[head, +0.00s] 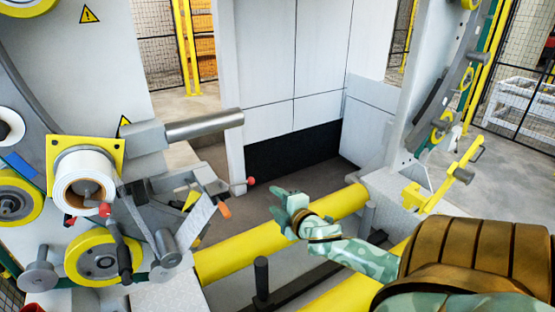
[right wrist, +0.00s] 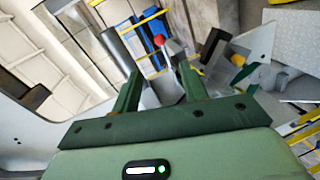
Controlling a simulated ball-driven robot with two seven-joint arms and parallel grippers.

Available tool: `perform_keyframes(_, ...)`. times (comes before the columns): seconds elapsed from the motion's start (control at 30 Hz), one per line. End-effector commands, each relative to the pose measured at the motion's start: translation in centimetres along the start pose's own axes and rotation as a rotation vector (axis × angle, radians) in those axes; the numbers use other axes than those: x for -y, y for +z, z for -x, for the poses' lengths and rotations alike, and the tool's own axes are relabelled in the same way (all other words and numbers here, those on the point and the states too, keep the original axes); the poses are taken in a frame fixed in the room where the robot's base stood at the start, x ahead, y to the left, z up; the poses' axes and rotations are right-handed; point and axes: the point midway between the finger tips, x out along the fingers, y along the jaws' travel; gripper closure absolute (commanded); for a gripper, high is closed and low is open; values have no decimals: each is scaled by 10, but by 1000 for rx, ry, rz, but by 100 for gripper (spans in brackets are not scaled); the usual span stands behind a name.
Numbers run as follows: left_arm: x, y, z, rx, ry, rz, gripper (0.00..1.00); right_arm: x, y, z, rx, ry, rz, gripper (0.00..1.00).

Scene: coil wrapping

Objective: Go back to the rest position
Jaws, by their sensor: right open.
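My right gripper (head: 284,203) is in the middle of the head view, at the end of my green arm that comes in from the lower right. It shows in front of the yellow roller (head: 240,253); I cannot tell the gap between them. In the right wrist view its two green fingers (right wrist: 158,72) stand apart with nothing held between them. A red knob and grey metal parts of the machine show beyond the fingers. My left gripper is in neither view.
The wrapping machine stands at left with a white film roll (head: 84,178), a grey cylinder (head: 205,125) and an orange-handled lever (head: 224,210). A white upright (head: 420,110) with a curved ring stands at right. Open floor (head: 262,195) shows between them.

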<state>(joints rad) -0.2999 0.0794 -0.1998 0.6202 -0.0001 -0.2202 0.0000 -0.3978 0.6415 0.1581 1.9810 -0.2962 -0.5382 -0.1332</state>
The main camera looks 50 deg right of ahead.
Motion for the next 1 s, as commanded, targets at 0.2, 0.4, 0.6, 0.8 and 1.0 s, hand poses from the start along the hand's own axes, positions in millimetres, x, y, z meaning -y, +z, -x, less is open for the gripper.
perform_keyframes(0.2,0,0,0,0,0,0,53,0,0,2,0,0,0,56)
perform_keyframes(0.4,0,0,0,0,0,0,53,0,0,2,0,0,0,56)
perform_keyframes(0.6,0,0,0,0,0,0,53,0,0,2,-1,0,-2,56)
perform_keyframes(0.8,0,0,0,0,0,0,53,33,20,-4,15,-70,-81,56)
perform_keyframes(1.0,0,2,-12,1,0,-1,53,142,68,0,122,-245,-204,56)
